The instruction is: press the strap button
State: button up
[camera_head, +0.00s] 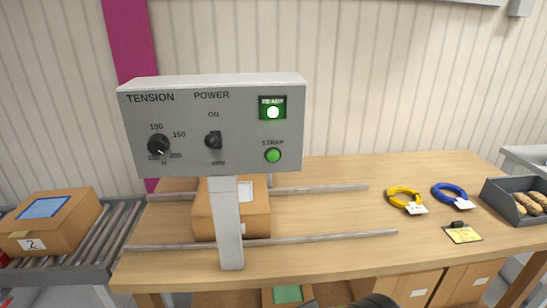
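The strap button (273,155) is a round green button at the lower right of a grey control panel (240,145), under the label STRAP. The panel stands on a grey post (229,225) at the front of a wooden table. Above the button, a READY lamp (273,112) shows a bright white spot on a green field. A black power switch (213,141) sits between ON and OFF and looks upright. A black tension dial (158,146) is at the left, with its mark towards the lower right.
A cardboard box (256,216) stands behind the post, between two metal rails (320,238). A yellow coil (404,199), a blue coil (451,193) and a dark bin (515,203) are at the right. A box marked 2 (60,222) sits on a roller conveyor (100,245). The space before the panel looks clear.

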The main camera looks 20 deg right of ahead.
grip_shut()
dwell(1.5)
